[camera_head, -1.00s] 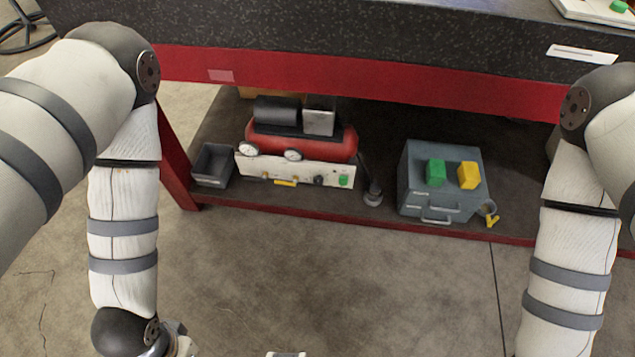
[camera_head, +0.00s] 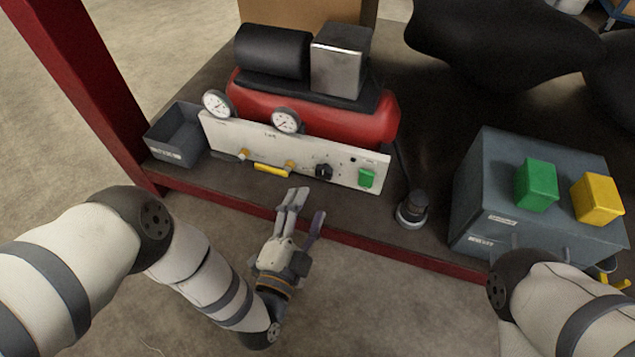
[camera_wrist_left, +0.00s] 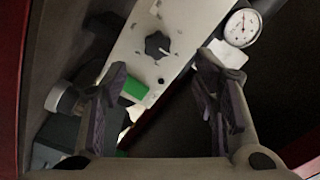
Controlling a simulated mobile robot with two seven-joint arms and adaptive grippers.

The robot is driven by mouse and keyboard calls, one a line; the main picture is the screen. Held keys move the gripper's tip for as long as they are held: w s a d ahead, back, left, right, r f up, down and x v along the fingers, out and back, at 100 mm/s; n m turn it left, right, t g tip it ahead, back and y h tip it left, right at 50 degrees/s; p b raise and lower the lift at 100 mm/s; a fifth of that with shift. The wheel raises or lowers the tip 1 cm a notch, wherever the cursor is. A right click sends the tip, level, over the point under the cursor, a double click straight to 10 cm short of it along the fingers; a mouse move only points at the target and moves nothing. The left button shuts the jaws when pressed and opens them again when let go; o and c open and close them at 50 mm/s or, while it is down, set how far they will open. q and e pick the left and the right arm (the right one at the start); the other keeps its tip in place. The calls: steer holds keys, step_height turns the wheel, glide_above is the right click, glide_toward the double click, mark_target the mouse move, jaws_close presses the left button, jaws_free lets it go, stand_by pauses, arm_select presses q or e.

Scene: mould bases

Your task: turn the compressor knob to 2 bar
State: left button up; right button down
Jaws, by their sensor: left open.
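The red compressor (camera_head: 312,118) sits on the lower shelf, with a white front panel (camera_head: 225,135). The black knob (camera_head: 324,171) is on the panel's right part, left of a green switch (camera_head: 366,178). In the left wrist view the knob (camera_wrist_left: 157,44) lies ahead, between and beyond the fingers, with the green switch (camera_wrist_left: 134,88) nearer. My left gripper (camera_head: 302,210) is open and empty, in front of and below the panel, apart from the knob. It also shows in the left wrist view (camera_wrist_left: 160,100). The knob's scale is too small to read. My right gripper is out of view.
Two gauges (camera_head: 286,120) stand above the panel; yellow handles (camera_head: 270,169) are on its left. A dark bin (camera_head: 178,135) is left of the compressor. At right are a black cylindrical object (camera_head: 411,208) and a grey box (camera_head: 490,200) with green and yellow blocks. A red table leg (camera_head: 85,90) stands left.

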mark_target(322, 176)
arm_select(q)
steer(key=b+x, duration=0.1)
steer(key=x, duration=0.1)
steer(key=b+x, duration=0.1)
steer(key=x, duration=0.2)
steer(key=b+x, duration=0.1)
steer(key=x, duration=0.1)
steer(key=shift+w+f, duration=0.15)
steer(key=shift+f, duration=0.15)
steer(key=shift+w+d+r, duration=0.1)
steer(key=shift+w+d, duration=0.05)
steer(key=shift+w, duration=0.25)
steer(key=c, duration=1.2)
